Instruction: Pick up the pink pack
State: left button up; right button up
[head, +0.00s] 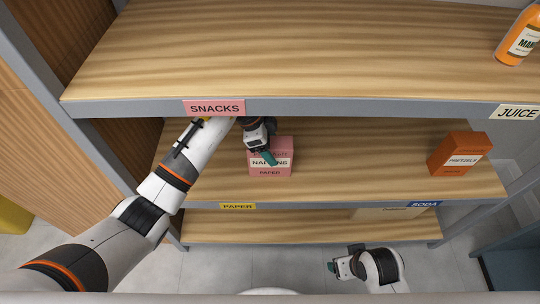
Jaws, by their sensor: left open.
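The pink pack (270,170) is a box lettered "NAPKINS" and "PAPER". It stands on the middle shelf, below the pink "SNACKS" label. My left arm reaches in from the left, and my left gripper (268,155) is at the upper front of the pack, covering part of its top and lettering. Its jaws are open; whether they touch the pack I cannot tell. My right gripper (333,267) is low at the bottom of the view, away from the pack, and its jaws are too small to read.
The upper shelf (290,50) overhangs the middle shelf (350,165). An orange pretzels box (459,154) stands at the middle shelf's right end. An orange juice bottle (521,38) is at the upper right. The middle shelf is clear between the pack and the pretzels box.

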dwell(0.4)
pick_arm(q)
jog(key=shift+c, duration=0.2)
jog(key=c, duration=1.2)
jog(key=shift+c, duration=1)
